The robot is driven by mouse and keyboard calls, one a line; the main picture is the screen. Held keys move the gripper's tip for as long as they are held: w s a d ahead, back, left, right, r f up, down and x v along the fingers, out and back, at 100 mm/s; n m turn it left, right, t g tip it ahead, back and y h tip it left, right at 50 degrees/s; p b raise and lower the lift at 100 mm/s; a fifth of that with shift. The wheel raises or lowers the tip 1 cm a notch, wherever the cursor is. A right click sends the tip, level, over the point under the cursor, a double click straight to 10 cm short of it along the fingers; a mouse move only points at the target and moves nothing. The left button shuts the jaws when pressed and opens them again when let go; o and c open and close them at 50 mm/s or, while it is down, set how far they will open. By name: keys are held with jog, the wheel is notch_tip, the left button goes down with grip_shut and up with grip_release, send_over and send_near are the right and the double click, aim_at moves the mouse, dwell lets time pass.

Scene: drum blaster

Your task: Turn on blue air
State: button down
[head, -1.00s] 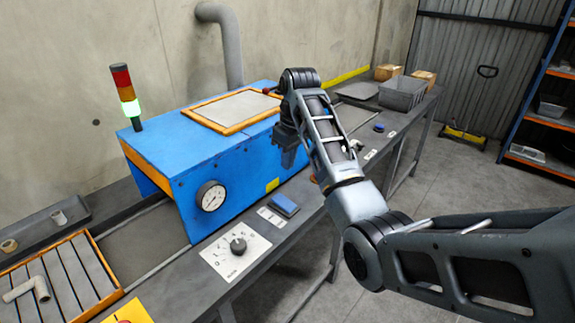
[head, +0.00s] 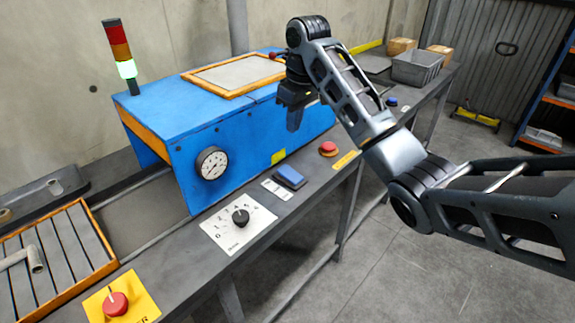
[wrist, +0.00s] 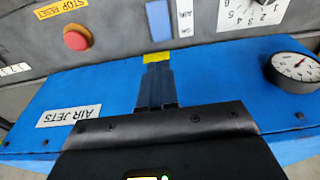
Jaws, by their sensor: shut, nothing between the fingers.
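A blue rectangular switch (head: 289,177) sits on the dark bench ledge in front of the blue machine, beside a small white label plate. In the wrist view the blue switch (wrist: 158,20) is at the top, beside labels, one reading AIR. My gripper (head: 294,126) points down in front of the machine's blue front, above and behind the switch and apart from it. In the wrist view my gripper (wrist: 157,68) has its fingers together with nothing between them, tips near a yellow tag. Whether the switch is on cannot be told.
A red button (head: 328,148) labelled STOP RESET in the wrist view lies right of the switch. A black dial (head: 240,217) is on its left. A red mushroom button (head: 116,303) is front left. Another blue button (head: 391,101) is farther right. A gauge (head: 211,163) is on the machine.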

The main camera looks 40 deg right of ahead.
aim_at(286, 170)
jog(key=shift+f, duration=0.1)
dwell(0.3)
jog(key=f, duration=0.4)
jog(key=w+f+b, duration=0.1)
jog(key=f, duration=0.7)
jog(key=shift+w+f+b, duration=0.15)
jog(key=shift+w+b, duration=0.15)
jog(key=shift+w, duration=0.1)
jog(key=shift+w+f, duration=0.15)
jog(key=shift+f, duration=0.55)
